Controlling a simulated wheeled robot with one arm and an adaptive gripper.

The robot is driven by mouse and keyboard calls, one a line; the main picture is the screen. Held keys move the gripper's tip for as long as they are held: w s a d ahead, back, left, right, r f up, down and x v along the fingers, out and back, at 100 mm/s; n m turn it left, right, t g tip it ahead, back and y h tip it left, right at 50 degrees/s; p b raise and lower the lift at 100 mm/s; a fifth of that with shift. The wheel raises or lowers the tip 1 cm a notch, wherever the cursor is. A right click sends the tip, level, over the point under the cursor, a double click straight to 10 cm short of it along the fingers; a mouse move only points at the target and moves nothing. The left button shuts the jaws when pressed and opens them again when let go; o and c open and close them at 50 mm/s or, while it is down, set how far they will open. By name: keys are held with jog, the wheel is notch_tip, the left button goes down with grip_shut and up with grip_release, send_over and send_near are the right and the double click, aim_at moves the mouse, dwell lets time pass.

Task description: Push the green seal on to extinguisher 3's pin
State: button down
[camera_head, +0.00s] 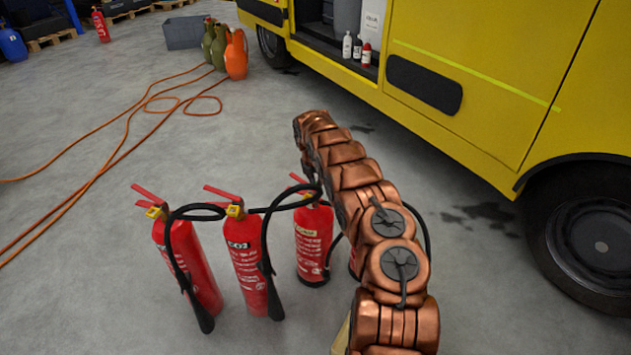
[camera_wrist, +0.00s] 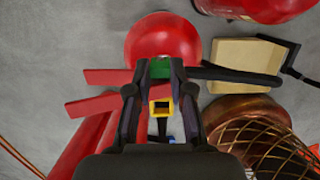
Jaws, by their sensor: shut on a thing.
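The green seal (camera_wrist: 161,67) sits between the fingertips of my gripper (camera_wrist: 160,70) in the wrist view; the gripper is shut on it. Just below it in that view is a yellow square piece (camera_wrist: 161,107) with a dark middle. Red handle levers (camera_wrist: 100,90) stick out to the left, and a rounded red extinguisher body (camera_wrist: 163,38) lies beyond the fingertips. In the head view, the third red extinguisher from the left (camera_head: 312,240) stands upright beside my arm. My arm hides the gripper and seal there. I cannot make out the pin or whether the seal touches it.
Two more extinguishers (camera_head: 185,258) (camera_head: 246,262) with black hoses stand to the left; another is mostly hidden behind my arm. A tan block (camera_wrist: 245,60) lies right of the gripper. A yellow truck (camera_head: 470,90) bounds the right. Orange hoses (camera_head: 110,150) cross the left floor.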

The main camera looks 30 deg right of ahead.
jog(key=c, duration=1)
grip_release()
jog(key=shift+o, duration=0.2)
notch_tip(320, 180, up, 12)
jog(key=s+a, duration=0.1)
jog(key=a, duration=0.1)
jog(key=shift+a+f, duration=0.1)
